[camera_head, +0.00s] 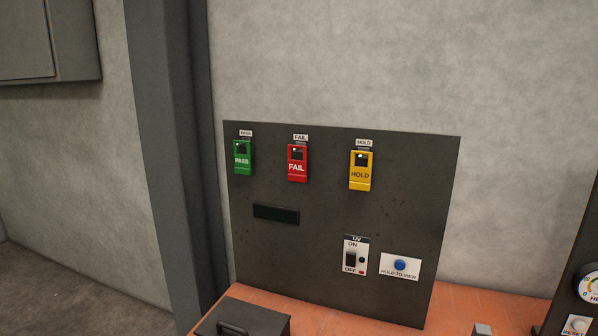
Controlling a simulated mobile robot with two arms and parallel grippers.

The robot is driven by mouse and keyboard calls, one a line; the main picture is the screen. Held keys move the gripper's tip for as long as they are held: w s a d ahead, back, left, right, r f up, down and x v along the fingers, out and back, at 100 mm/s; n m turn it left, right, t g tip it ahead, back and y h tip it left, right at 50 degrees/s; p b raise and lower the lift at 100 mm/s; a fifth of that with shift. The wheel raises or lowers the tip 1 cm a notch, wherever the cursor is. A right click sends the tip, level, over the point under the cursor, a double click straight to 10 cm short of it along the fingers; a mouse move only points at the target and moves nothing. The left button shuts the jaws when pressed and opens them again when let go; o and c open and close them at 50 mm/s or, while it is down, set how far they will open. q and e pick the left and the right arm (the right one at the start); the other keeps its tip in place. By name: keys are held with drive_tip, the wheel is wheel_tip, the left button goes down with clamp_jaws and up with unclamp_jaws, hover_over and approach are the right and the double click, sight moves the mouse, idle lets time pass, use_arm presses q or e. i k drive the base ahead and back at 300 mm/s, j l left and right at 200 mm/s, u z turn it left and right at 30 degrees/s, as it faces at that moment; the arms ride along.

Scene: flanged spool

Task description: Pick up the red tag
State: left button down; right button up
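The red tag (298,164), marked FAIL, hangs on the dark upright panel (330,200) under a small FAIL label. It is the middle one of three tags. The green PASS tag (243,158) hangs to its left and the yellow HOLD tag (360,171) to its right. Neither of my grippers shows in the head view.
Below the tags are a dark slot (276,214), a UV on/off switch (355,256) and a blue HOLD TO VIEW button (400,266). A dark box with a handle (243,322) stands on the orange bench (336,315). A gauge and RESET panel is at far right.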

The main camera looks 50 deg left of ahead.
sight(297, 169)
drive_tip(key=u, duration=1.7)
